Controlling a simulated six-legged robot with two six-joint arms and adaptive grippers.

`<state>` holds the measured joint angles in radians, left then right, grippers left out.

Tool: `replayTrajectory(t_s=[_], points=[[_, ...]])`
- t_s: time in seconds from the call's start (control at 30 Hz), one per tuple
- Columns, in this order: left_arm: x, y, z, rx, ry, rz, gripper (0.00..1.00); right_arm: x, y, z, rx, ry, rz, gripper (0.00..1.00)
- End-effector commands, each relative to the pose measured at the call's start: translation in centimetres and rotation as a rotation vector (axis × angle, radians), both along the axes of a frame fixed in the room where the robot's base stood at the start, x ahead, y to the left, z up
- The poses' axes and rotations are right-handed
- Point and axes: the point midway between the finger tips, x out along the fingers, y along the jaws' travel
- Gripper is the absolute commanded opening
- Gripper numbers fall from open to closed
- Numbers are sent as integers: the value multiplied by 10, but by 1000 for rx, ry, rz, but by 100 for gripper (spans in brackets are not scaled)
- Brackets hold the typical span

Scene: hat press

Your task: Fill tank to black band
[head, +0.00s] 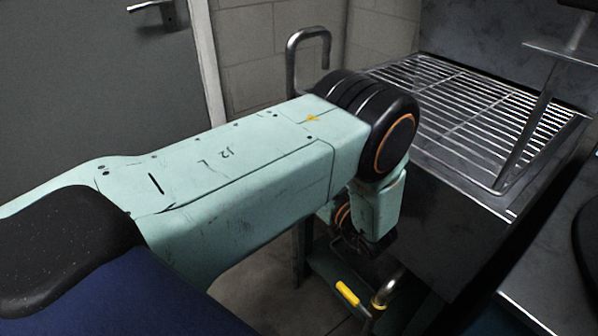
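No tank and no black band can be made out in the head view. A curved grey metal pipe (306,37), like a spout, stands behind my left arm. Low down at centre right, a brass-coloured curved fitting (386,291) and a yellow-handled item (348,293) show over a dark green surface. My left arm crosses the picture and bends downward at its black elbow. Dark parts at its lower end (377,243) lie just above the brass fitting. The fingers cannot be made out, nor whether they touch anything. My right gripper is out of view.
A metal wire rack (470,110) over a dark counter or basin fills the upper right, with a bent metal bar (530,125) above it. A grey door (90,80) is at the left, beside a block wall (255,50). Some floor (262,290) shows below my arm.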

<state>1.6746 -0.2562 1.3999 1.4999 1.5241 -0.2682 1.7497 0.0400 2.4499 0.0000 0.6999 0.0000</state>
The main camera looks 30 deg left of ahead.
Motion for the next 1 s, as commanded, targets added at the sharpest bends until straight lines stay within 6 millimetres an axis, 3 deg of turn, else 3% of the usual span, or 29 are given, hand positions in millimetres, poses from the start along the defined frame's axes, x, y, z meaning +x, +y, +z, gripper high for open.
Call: replayTrajectory(t_s=[0.47,1.0], points=[[-1,-4,0,0,0,0,42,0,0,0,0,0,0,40],[0,-3,0,0,0,1,0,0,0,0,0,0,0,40]])
